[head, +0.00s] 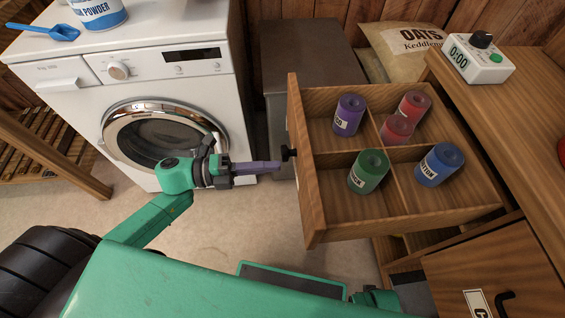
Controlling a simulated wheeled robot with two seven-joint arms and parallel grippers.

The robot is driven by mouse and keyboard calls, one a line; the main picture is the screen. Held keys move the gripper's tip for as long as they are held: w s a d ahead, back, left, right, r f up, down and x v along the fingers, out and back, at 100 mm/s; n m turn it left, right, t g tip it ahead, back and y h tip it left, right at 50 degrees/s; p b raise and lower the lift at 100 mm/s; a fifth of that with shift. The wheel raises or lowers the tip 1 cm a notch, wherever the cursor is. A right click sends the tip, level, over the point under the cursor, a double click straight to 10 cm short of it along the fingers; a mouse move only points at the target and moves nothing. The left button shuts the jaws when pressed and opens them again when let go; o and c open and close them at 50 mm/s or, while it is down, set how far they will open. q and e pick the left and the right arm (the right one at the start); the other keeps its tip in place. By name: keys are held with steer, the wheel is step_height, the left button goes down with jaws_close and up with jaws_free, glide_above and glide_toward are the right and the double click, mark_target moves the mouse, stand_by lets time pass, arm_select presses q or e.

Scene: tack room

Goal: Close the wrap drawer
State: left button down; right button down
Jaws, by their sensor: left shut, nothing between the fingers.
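The wrap drawer (310,190) is a wooden drawer with compartments, pulled out from the wooden cabinet at the right. Its front faces left and has a small black knob (288,153). My right gripper is not in view.
A white washing machine (150,75) stands at the upper left, with a blue scoop (62,33) on top. A grey bin (305,50) and an oats sack (405,45) stand behind the drawer. A timer (478,58) sits on the cabinet top (525,110). A slatted rack (45,155) is at left.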

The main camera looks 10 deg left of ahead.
mark_target(296, 164)
arm_select(q)
steer(key=shift+x, duration=1.7)
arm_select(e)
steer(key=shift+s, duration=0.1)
